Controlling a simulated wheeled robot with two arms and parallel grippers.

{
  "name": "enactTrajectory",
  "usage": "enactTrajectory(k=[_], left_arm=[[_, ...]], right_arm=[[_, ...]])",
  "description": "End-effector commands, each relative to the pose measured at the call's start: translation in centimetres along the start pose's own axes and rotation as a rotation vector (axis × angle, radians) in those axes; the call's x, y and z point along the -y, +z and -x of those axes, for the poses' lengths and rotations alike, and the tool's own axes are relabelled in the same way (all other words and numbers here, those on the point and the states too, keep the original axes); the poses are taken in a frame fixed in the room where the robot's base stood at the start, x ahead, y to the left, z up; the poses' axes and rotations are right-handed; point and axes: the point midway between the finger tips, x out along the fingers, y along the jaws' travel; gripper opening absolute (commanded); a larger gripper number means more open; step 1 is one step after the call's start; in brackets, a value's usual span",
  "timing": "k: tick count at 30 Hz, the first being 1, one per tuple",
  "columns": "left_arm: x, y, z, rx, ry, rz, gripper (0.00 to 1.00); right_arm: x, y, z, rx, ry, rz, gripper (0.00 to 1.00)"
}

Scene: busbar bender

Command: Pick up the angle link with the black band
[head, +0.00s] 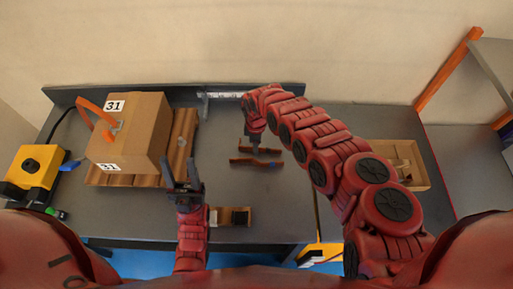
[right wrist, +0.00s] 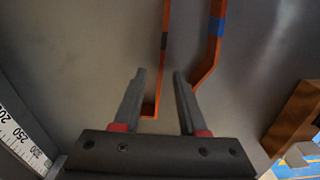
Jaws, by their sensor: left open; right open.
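Two copper-coloured links lie on the grey table under my right gripper. The angle link with the black band (right wrist: 165,42) is the left one in the right wrist view and the rear one (head: 268,150) in the head view. The link with a blue band (right wrist: 217,27) lies beside it, apart; in the head view it is the front one (head: 250,162). My right gripper (right wrist: 160,75) is open above the table, its fingertips in line with the near part of the black-banded link, with nothing held. My left gripper (head: 180,160) is open and empty near the cardboard box.
The cardboard box (head: 130,138) labelled 31 sits on brown boards at left, an orange bent bar at its side. A yellow device (head: 35,168) stands far left. A small wooden tray (head: 215,217) is at the front. A ruler (head: 222,95) lies at the back. An open bin (head: 410,150) is right.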

Motion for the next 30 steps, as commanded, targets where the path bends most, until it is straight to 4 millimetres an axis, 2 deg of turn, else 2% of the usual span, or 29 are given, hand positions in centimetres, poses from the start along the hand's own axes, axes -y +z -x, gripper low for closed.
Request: enactTrajectory(k=[3,4,10,11,30], left_arm=[[0.0,0.0,0.01,0.0,0.0,0.0,0.5],[0.0,0.0,0.01,0.0,0.0,0.0,0.5],[0.0,0.0,0.01,0.0,0.0,0.0,0.5],[0.0,0.0,0.01,0.0,0.0,0.0,0.5],[0.0,0.0,0.01,0.0,0.0,0.0,0.5]], right_arm=[[-0.01,0.0,0.02,0.0,0.0,0.0,0.41],[-0.01,-0.01,0.02,0.0,0.0,0.0,0.38],[-0.01,-0.01,0.03,-0.001,0.0,0.0,0.02],[-0.02,-0.01,0.03,-0.001,0.0,-0.001,0.0],[-0.03,0.0,0.05,-0.001,0.0,-0.001,0.0]])
